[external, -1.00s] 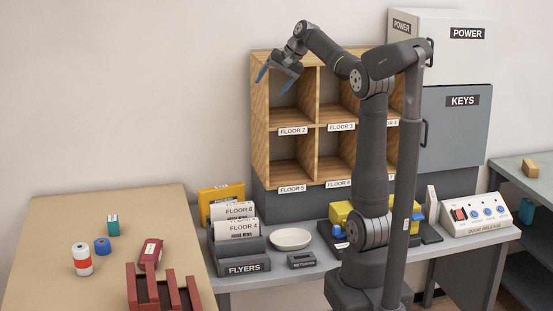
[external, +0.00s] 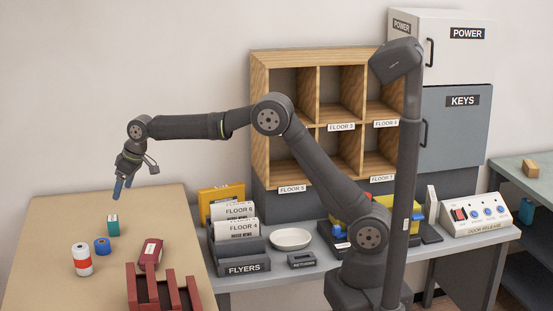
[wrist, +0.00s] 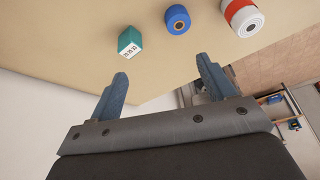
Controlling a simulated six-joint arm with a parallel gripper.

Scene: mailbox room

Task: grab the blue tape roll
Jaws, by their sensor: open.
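The blue tape roll (external: 102,246) sits on the tan table at the left in the external view. It stands between a teal box (external: 113,225) and a white roll with a red band (external: 82,259). My gripper (external: 121,190) is open and empty, above the table's far part, higher than the teal box. In the wrist view the blue tape roll (wrist: 177,19) lies beyond the open fingers (wrist: 160,82), near the top edge. The teal box (wrist: 130,41) is left of it and the white-and-red roll (wrist: 242,17) right of it. Nothing touches the fingers.
A dark red box (external: 151,254) lies right of the tape roll, and a red slotted rack (external: 163,296) stands at the table's front. The tan table (external: 50,225) is bare at its left.

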